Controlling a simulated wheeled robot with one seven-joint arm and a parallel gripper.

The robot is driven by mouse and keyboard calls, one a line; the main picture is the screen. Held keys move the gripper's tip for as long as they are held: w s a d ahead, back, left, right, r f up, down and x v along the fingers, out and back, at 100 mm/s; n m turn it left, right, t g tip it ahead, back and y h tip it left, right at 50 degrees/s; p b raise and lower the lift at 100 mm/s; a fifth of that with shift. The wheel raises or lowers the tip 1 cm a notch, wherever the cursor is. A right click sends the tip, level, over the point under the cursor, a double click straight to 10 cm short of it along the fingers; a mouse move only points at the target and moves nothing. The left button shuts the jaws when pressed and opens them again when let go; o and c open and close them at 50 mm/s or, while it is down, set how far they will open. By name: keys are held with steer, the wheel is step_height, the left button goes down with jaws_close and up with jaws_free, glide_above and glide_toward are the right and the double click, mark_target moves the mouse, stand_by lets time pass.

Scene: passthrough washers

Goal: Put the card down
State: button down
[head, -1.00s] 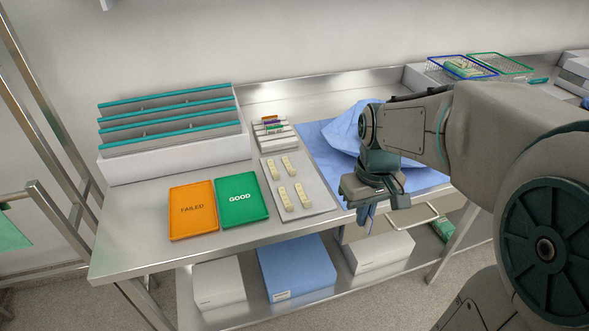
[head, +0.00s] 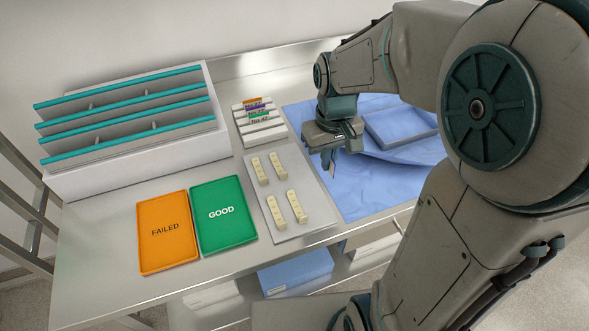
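My gripper (head: 330,166) points down above the left edge of the blue cloth, right of the card rack. Its fingers are small and dark here, and I cannot tell whether they are open or shut. No card can be made out between them. Several cards (head: 259,109) with coloured edges, orange, purple and green, stand in the stepped white rack (head: 265,134) at the back of the table. An orange tray marked FAILED (head: 167,249) and a green tray marked GOOD (head: 223,232) lie side by side at the front left, both empty.
A grey plate (head: 290,232) with several cream blocks lies between the green tray and the blue cloth (head: 360,191). A flat blue-covered square shape (head: 401,126) is on the cloth. A white sorter with teal-edged dividers (head: 150,161) fills the back left. Bare steel shows at the front left.

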glide_above(298, 182)
step_height(298, 182, down, 4)
steer(key=shift+f+p, duration=0.1)
steer(key=shift+p, duration=0.2)
steer(key=shift+f, duration=2)
steer(key=shift+f, duration=0.1)
steer(key=shift+f, duration=0.15)
steer(key=c, duration=1.7)
jaws_free()
